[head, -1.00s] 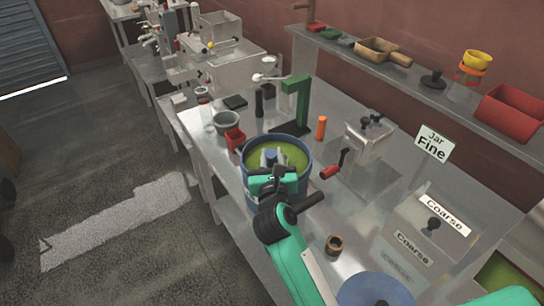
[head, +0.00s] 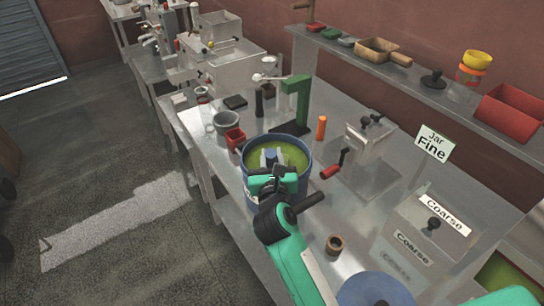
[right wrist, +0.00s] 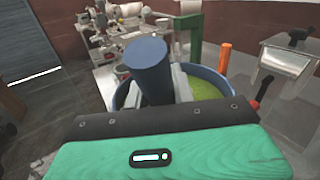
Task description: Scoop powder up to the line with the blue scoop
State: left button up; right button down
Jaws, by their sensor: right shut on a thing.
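My right gripper (head: 270,166) is over the near side of a blue round tub (head: 303,186) of yellow-green powder (head: 292,153). It is shut on the blue scoop, whose thick blue handle (right wrist: 147,62) stands up between the fingers in the right wrist view. The tub's rim and some powder (right wrist: 207,91) show behind the handle there. The scoop's bowl is hidden below the gripper, so I cannot tell how much powder is in it, and no fill line is visible. My left gripper is not in view.
A red container (head: 235,138) and grey bowl (head: 227,122) stand left of the tub. A green stand (head: 300,100) and orange cylinder (head: 321,127) are behind it. A brown ring (head: 334,244) lies in front.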

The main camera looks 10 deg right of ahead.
jog(key=shift+r+p, duration=4.5)
jog(key=shift+r, duration=0.1)
jog(key=shift+f, duration=0.15)
